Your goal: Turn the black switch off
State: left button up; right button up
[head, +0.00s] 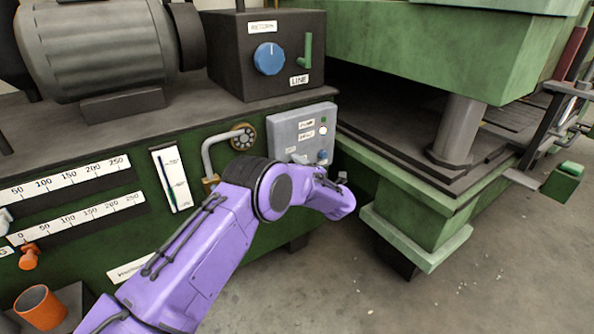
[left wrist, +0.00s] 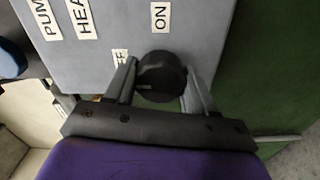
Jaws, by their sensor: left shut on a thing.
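The black switch (left wrist: 161,77) is a round black knob on the grey control box, clearest in the left wrist view. An ON label (left wrist: 160,16) is above it there, and a partly covered label ending in "FF" (left wrist: 119,56) is to its left. A short pale mark shows on the knob's left side. My left gripper (left wrist: 158,86) has a finger on each side of the knob and is shut on it. In the head view my left gripper (head: 342,184) is at the lower right of the grey control box (head: 290,122), and I cannot make out the black switch there.
A blue knob (head: 269,58) sits on the dark box above. A bent grey pipe (head: 212,143) stands left of the control box. The green press base (head: 410,190) is close on the right. Open floor (head: 330,290) lies below.

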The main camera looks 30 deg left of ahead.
pick_arm(q)
jog(key=shift+n, duration=0.4)
jog(key=o, duration=1)
jog(key=shift+d, duration=0.15)
jog(key=p+v, duration=0.2)
jog(key=v, duration=0.8)
jog(key=shift+s+d, duration=0.15)
jog(key=shift+f, duration=0.1)
